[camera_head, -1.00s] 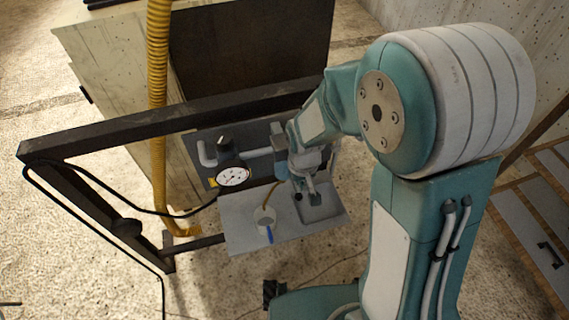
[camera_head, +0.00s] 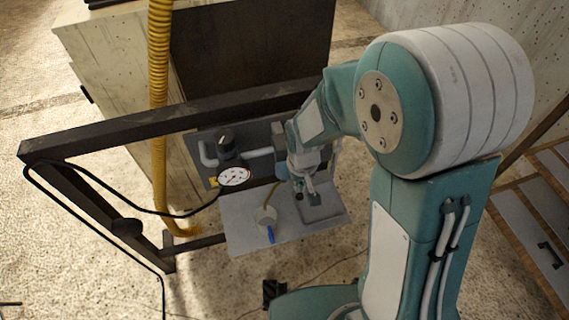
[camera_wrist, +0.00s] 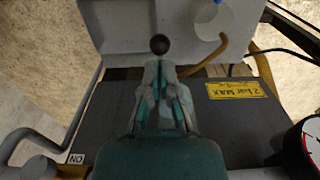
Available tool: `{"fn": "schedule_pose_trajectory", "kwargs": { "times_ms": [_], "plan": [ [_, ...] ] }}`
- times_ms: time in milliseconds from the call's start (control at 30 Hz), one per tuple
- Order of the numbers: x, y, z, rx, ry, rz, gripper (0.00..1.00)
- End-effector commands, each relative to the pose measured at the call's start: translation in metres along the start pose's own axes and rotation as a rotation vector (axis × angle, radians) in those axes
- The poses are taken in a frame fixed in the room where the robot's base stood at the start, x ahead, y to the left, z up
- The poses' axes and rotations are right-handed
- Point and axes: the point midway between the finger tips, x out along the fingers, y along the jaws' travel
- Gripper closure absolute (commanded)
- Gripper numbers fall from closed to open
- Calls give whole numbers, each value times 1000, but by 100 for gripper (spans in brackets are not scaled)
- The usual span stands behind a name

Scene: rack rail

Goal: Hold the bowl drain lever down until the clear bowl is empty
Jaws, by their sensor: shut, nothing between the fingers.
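My gripper (camera_head: 305,188) is at the front of the rack panel, above a grey plate (camera_head: 285,235). In the wrist view its fingers (camera_wrist: 160,72) are drawn together and hold nothing. A black ball knob (camera_wrist: 160,44), perhaps the end of the drain lever, shows just beyond the fingertips; I cannot tell whether they touch it. The cup also shows in the wrist view (camera_wrist: 213,20).
A round gauge (camera_head: 234,177) and a black knob (camera_head: 226,138) are left of my gripper. A yellow label (camera_wrist: 238,90) is on the panel. A dark rail (camera_head: 150,123) crosses above, and a yellow hose (camera_head: 158,60) hangs behind. A black cable loops at the left.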

Motion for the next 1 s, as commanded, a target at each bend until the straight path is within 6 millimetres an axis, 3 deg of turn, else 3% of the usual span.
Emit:
{"fn": "schedule_pose_trajectory", "kwargs": {
  "times_ms": [1000],
  "plan": [
    [23,0,0,0,-1,0,100]
  ]
}}
